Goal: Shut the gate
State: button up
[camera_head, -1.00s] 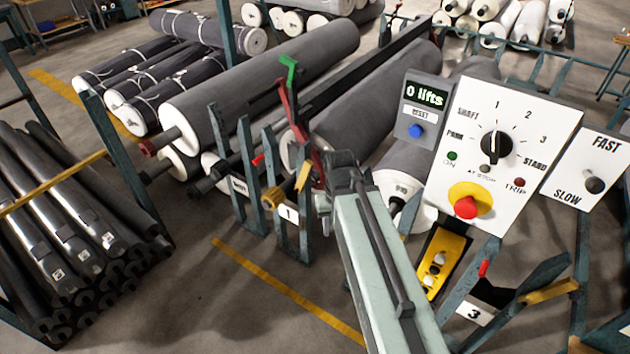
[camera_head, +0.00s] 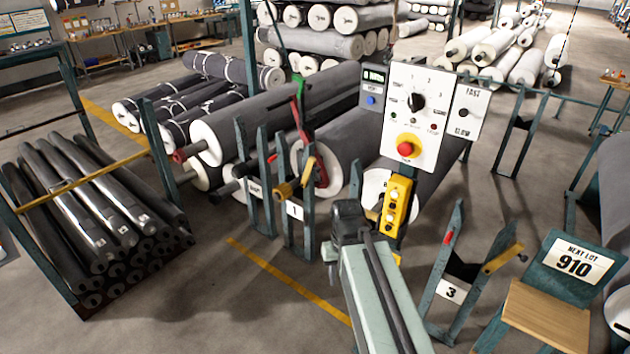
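No part is labelled as a gate, and I cannot tell which bar it is. Stand 1 (camera_head: 294,210) has a short yellow bar (camera_head: 309,172) tilted upward at its top. Stand 3 (camera_head: 451,292) has a yellow bar (camera_head: 502,258) sticking out at its right upright. A longer yellow bar (camera_head: 85,181) crosses the rack of dark rolls at the left. My gripper (camera_head: 332,262) is at the far end of my pale green arm, in front and to the right of stand 1 in the picture. Its fingers are mostly hidden, and I see nothing held.
A white control panel (camera_head: 423,85) with a dial and red button stands behind my arm. A yellow pendant (camera_head: 396,207) hangs below it. A red lever with a green tip (camera_head: 299,88) rises behind stand 1. A wooden-seated stand (camera_head: 547,312) is at lower right.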

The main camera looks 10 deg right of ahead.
aim_at(311, 161)
jog(key=i, duration=0.9)
jog(key=u, duration=0.95)
jog(key=i, duration=0.6)
jog(key=u, duration=0.45)
jog(key=k, duration=0.75)
jog(key=u, duration=0.2)
jog(key=i, duration=0.75)
jog(key=z, duration=0.1)
